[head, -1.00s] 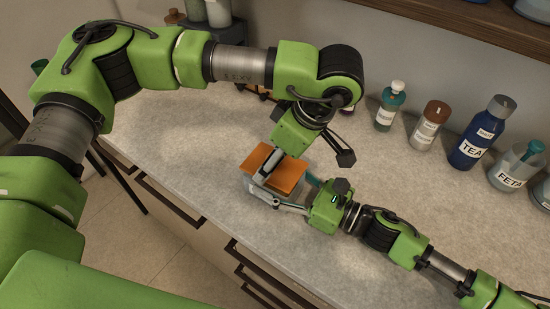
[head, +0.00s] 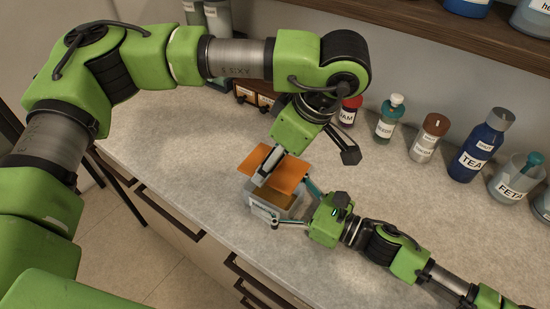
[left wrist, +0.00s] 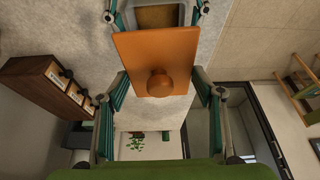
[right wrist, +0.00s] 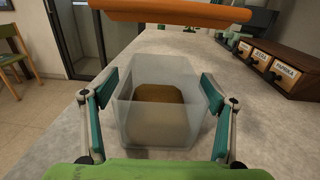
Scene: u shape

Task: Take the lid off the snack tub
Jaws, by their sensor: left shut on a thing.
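The orange lid (head: 281,172) with a round knob (left wrist: 160,83) is off the snack tub and held above it. My left gripper (head: 262,176) is shut on the lid; in the left wrist view its fingers flank the lid. A clear gap shows between lid (right wrist: 170,12) and tub in the right wrist view. The clear tub (right wrist: 158,105) stands upright on the counter, open at the top, with brown contents low inside. It also shows in the head view (head: 262,211). My right gripper (head: 289,200) is open, its fingers on either side of the tub.
A tea bottle (head: 480,147), a feta jar (head: 517,180) and other jars line the wall on the right. A wooden spice drawer box (right wrist: 284,68) stands at the back. The counter (head: 370,185) between tub and jars is clear.

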